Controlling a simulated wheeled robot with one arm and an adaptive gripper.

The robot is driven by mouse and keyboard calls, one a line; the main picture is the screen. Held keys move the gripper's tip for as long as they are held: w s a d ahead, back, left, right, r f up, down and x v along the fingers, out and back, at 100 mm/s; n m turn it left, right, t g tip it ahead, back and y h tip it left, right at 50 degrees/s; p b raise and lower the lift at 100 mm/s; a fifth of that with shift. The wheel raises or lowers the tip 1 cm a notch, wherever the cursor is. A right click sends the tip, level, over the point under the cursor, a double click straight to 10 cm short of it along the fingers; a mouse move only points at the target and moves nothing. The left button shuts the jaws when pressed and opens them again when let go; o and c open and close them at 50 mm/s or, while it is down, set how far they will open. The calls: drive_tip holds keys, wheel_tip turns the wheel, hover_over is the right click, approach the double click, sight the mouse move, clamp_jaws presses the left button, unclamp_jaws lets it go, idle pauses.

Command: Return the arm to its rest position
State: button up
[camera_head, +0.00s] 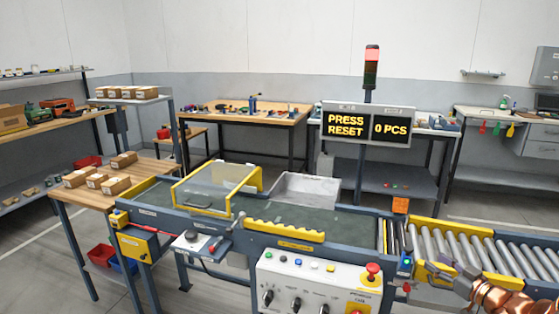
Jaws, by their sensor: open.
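My gripper (432,273) is at the lower right, just over the near edge of the roller conveyor. It is open, with nothing visible between its fingers. My copper-coloured arm (500,298) enters from the bottom right corner and reaches left. Its lower part is cut off by the picture edge.
The belt conveyor (345,226) has a yellow-framed clear guard (218,187); the roller conveyor (475,246) continues right. A control panel (315,285) with a red button stands in front. A sign (366,125) reads "PRESS RESET" and "0 PCS". Cartons (92,180) lie on the left table.

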drive_tip(key=w+r+m+g+h, duration=0.2)
drive_tip(key=w+r+g+h, duration=0.15)
drive_tip(key=r+h, duration=0.2)
drive_tip(key=s+a+r+m+g+h+p, duration=0.2)
drive_tip(key=s+a+r+g+h, duration=0.15)
drive_tip(key=s+a, duration=0.2)
drive_tip(key=s+a+g+y, duration=0.1)
drive_tip(key=s+a+g, duration=0.2)
drive_tip(key=s+a, duration=0.6)
drive_tip(key=s+a+g+y+p, duration=0.1)
drive_tip(key=s+a+g, duration=0.3)
drive_tip(key=s+a, duration=0.5)
drive_tip(key=s+a+r+g+y, duration=0.1)
drive_tip(key=s+a+g, duration=0.2)
drive_tip(key=s+a, duration=0.7)
drive_tip(key=s, duration=0.9)
drive_tip(key=shift+s+g+y+p, duration=0.15)
drive_tip(key=shift+g+y+p, duration=0.2)
drive_tip(key=shift+g+y, duration=0.05)
drive_tip(key=shift+d, duration=0.1)
